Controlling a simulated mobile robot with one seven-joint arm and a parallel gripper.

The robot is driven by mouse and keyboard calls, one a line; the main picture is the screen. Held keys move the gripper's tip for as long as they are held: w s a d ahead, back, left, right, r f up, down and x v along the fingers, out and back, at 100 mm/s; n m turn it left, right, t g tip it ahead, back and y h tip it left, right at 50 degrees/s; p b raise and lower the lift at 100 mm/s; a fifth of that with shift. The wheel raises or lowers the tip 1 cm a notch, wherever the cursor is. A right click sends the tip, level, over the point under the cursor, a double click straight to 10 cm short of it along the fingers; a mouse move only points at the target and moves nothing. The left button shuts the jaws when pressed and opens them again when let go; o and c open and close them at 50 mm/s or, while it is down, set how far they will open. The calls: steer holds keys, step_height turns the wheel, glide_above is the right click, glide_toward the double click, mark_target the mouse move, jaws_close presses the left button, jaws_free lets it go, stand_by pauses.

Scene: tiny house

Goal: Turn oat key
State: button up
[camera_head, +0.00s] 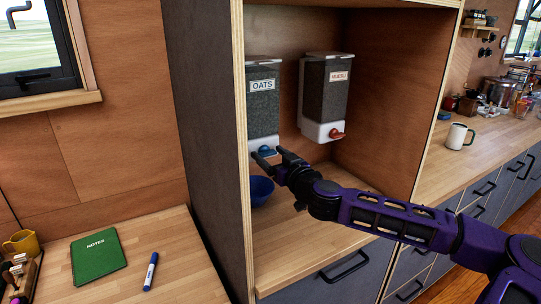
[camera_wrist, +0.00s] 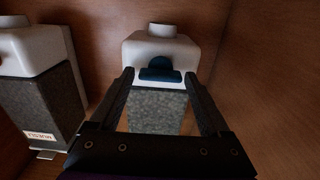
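The oats dispenser (camera_head: 263,103) hangs on the left inside the wooden alcove, labelled OATS, with a white base and a blue key (camera_head: 265,150) low on its front. In the wrist view, the picture is upside down, and the blue key (camera_wrist: 160,70) sits on the white base between and beyond the fingertips. My gripper (camera_head: 271,156) is open and empty just in front of the key. The fingers (camera_wrist: 160,76) appear on either side of it, and I cannot tell whether they touch it.
A muesli dispenser (camera_head: 325,95) with a red key (camera_head: 337,134) hangs to the right; it also shows in the wrist view (camera_wrist: 42,95). Alcove side walls stand close on both sides. A white mug (camera_head: 457,136) is on the right counter. A green notebook (camera_head: 98,254) lies at left.

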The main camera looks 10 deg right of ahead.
steer(key=c, duration=1.1)
steer(key=shift+o, duration=0.2)
